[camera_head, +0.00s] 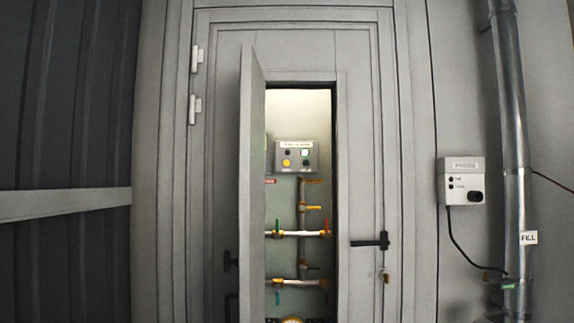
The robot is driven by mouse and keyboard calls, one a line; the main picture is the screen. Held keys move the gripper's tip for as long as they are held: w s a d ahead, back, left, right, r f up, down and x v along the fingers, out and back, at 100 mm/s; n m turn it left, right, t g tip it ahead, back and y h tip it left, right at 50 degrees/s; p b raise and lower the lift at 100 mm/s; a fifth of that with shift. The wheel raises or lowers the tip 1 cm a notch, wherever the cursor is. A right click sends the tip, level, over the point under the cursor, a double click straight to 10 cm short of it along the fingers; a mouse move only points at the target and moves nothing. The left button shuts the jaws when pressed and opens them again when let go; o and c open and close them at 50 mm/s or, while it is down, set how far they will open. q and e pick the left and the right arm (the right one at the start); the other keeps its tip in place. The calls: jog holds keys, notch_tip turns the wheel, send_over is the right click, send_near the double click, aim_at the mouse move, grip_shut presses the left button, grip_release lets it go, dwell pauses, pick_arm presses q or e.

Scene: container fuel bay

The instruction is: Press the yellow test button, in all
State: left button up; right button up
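The yellow test button (287,163) is at the lower left of a small grey control box (312,157). The box also carries a white round element at upper right, a dark one at upper left and a green one at lower right. It is mounted inside a narrow lit cabinet, seen through its opening. Neither of my grippers shows in the head view, and nothing touches the button.
A narrow door leaf (251,190) stands open on the left of the opening. Pipes with coloured valve handles (303,233) lie below the box. A black lever handle (371,242), a wall box (461,182) and a vertical pipe (515,130) are to the right.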

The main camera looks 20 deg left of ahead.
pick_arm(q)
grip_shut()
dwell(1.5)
